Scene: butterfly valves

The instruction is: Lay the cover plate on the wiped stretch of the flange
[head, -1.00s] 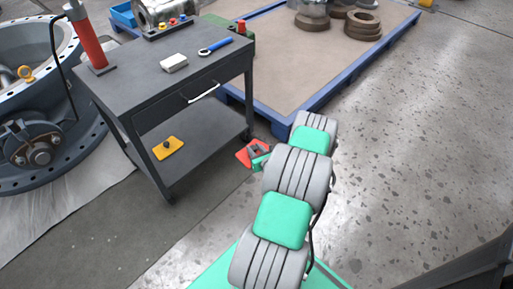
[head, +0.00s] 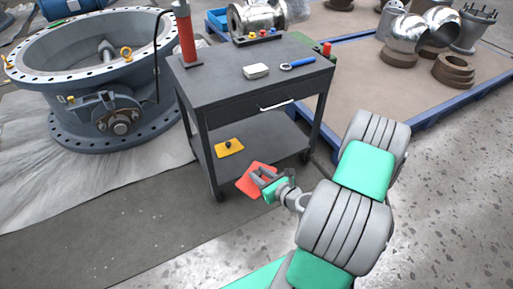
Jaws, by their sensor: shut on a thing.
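A flat red plate (head: 247,186) is held in my gripper (head: 264,178), whose fingers are shut on its raised middle part. The plate is tilted, low in front of the grey cart and to the right of its near leg. The large blue-grey butterfly valve body (head: 75,112) stands at the left, with a pale top flange (head: 62,77) ringed by bolt holes. My gripper is well to the right of this flange and apart from it.
The cart (head: 215,78) stands between the valve and my arm. A red cylinder (head: 186,40), white block (head: 256,71) and blue wrench (head: 298,62) are on its top. A yellow plate (head: 229,147) lies on its lower shelf. The floor (head: 130,220) in front is clear.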

